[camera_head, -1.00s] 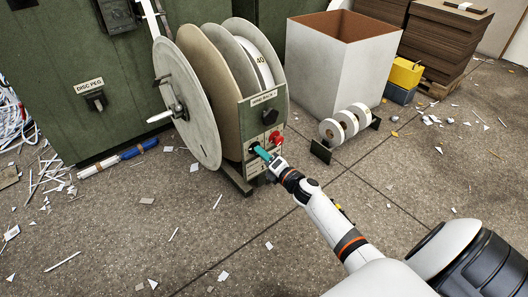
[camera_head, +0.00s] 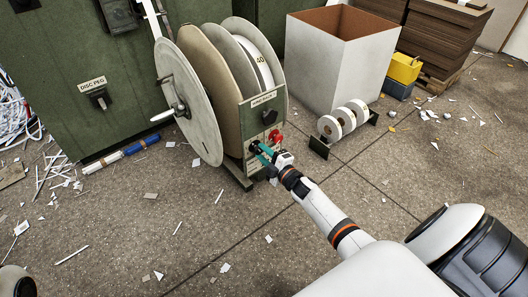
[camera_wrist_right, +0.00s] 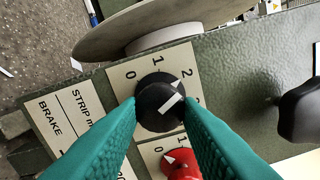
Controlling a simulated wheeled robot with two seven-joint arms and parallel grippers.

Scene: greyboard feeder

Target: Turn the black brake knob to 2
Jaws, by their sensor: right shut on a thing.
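The black brake knob (camera_wrist_right: 152,92) has a white pointer and sits on a cream dial plate (camera_wrist_right: 120,74) marked 0, 1, 2 and a partly hidden number. The pointer slants to the upper right in the wrist view, roughly toward the 2 side; its exact setting is hard to tell. My right gripper (camera_wrist_right: 160,106) is shut on the knob, one teal fingertip at each side. In the head view my right gripper (camera_head: 257,148) reaches the front panel of the reel stand (camera_head: 258,112) and mostly hides the knob. My left gripper is not in view.
A red knob (camera_wrist_right: 182,164) sits close beside the black one, between the fingers. Another black knob (camera_wrist_right: 302,108) is at the wrist view's right. The large disc (camera_head: 190,105) stands left of the panel. A rack of white rolls (camera_head: 330,128) is on the floor to the right.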

